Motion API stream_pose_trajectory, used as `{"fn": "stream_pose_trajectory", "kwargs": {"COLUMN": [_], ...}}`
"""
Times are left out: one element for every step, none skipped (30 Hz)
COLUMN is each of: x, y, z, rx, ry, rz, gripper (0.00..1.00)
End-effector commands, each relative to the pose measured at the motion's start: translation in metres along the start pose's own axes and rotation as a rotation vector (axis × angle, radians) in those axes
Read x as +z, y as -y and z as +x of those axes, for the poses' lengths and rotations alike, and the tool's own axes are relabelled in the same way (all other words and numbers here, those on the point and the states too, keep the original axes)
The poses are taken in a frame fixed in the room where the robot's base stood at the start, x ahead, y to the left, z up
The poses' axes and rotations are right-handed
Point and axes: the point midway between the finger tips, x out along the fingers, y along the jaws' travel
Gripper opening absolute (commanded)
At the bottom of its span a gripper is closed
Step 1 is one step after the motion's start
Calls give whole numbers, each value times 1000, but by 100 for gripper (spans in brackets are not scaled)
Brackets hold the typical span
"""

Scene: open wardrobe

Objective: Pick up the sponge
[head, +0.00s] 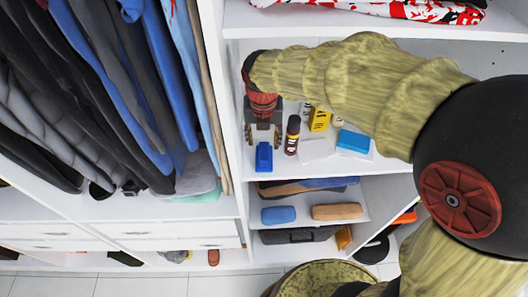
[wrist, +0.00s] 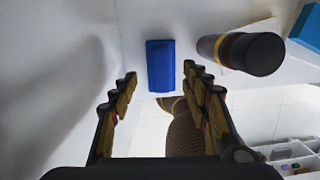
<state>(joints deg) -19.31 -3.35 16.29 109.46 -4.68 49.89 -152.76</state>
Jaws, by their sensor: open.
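The sponge seems to be the small deep-blue block (head: 263,157) near the front edge of the middle shelf; its identity is not certain. It also shows in the wrist view (wrist: 161,58), in line with the space between the fingers and just beyond their tips. My gripper (head: 263,131) is open and empty. In the wrist view my gripper (wrist: 160,72) has one finger to each side of the block's near end, with no clear contact.
A dark bottle (head: 292,135) stands close to the right of the block, with a yellow box (head: 319,120) and a light-blue box (head: 353,142) beyond. The wardrobe's upright panel (head: 222,90) is close on the left. Clothes hang left of it.

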Motion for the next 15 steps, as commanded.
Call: {"fn": "stream_pose_trajectory", "kwargs": {"x": [-1,-1,-1,-1,-2,-3,-4,-5,-6,-7,-8,-8,-8,-8,-8], "y": [1,1,1,1,1,1,1,2,2,2,2,2,2,2,2], "z": [7,10,13,16,19,23,26,30,36,41,45,50,54,58,62], "rx": [-2,-1,-1,-1,-1,-1,-1,-2,-2,-2,-2,-1,-2,-1,-1], "ry": [-3,-2,-1,-1,-2,-2,-3,-4,-4,-4,-3,-2,-2,-2,-2], "rz": [0,1,1,1,1,2,2,1,1,1,1,2,2,2,2], "gripper": [47,47,47,47,47,47,47,47,47,47,47,47,47,47,47]}}
